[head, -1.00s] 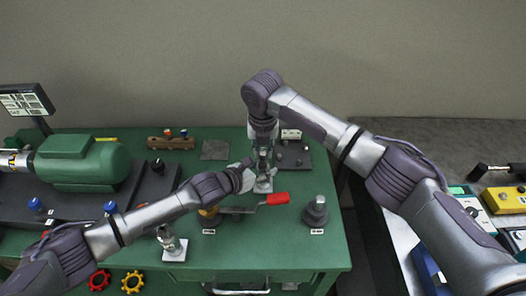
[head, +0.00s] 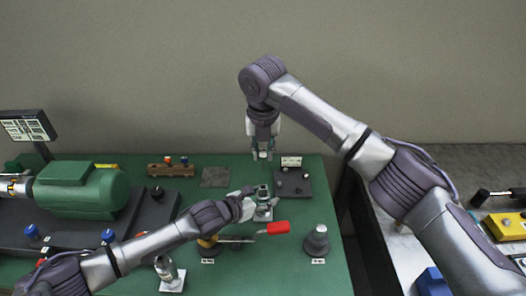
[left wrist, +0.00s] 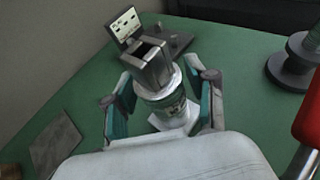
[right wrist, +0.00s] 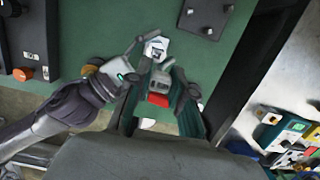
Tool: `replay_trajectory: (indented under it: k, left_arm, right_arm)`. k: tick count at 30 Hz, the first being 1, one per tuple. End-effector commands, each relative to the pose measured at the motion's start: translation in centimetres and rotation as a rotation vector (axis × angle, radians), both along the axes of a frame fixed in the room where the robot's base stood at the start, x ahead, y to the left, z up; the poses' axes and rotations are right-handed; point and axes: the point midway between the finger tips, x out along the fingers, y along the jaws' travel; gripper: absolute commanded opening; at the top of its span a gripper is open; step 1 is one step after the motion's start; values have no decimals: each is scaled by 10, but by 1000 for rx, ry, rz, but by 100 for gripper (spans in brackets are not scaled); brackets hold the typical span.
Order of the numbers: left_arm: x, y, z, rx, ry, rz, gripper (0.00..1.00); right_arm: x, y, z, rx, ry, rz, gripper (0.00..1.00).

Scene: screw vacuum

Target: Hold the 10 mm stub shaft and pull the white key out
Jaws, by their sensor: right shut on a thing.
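The stub shaft (head: 263,192) stands upright on a white base on the green table. In the left wrist view it shows as a pale round body with a square, slotted metal top (left wrist: 148,62). My left gripper (head: 260,207) has its fingers on both sides of it, low down; whether both pads touch it I cannot tell. My right gripper (head: 262,155) points down above the shaft, clear of its top.
A red-handled lever (head: 277,228) lies just in front of the shaft. A grey stepped part (head: 317,240) stands to the right, a dark plate (head: 292,187) behind. A green motor (head: 80,188) fills the left side.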

Motion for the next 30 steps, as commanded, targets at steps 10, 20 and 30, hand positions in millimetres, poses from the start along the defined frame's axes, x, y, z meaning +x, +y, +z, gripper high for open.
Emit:
replay_trajectory:
  k: [10,20,30]
  left_arm:
    - [0,0,0,0,0,0,71]
    - [-29,31,16,4,-1,0,71]
    - [-70,71,41,2,0,1,71]
  right_arm:
    - [0,0,0,0,0,0,0]
    - [0,0,0,0,0,0,0]
    - [0,0,0,0,0,0,0]
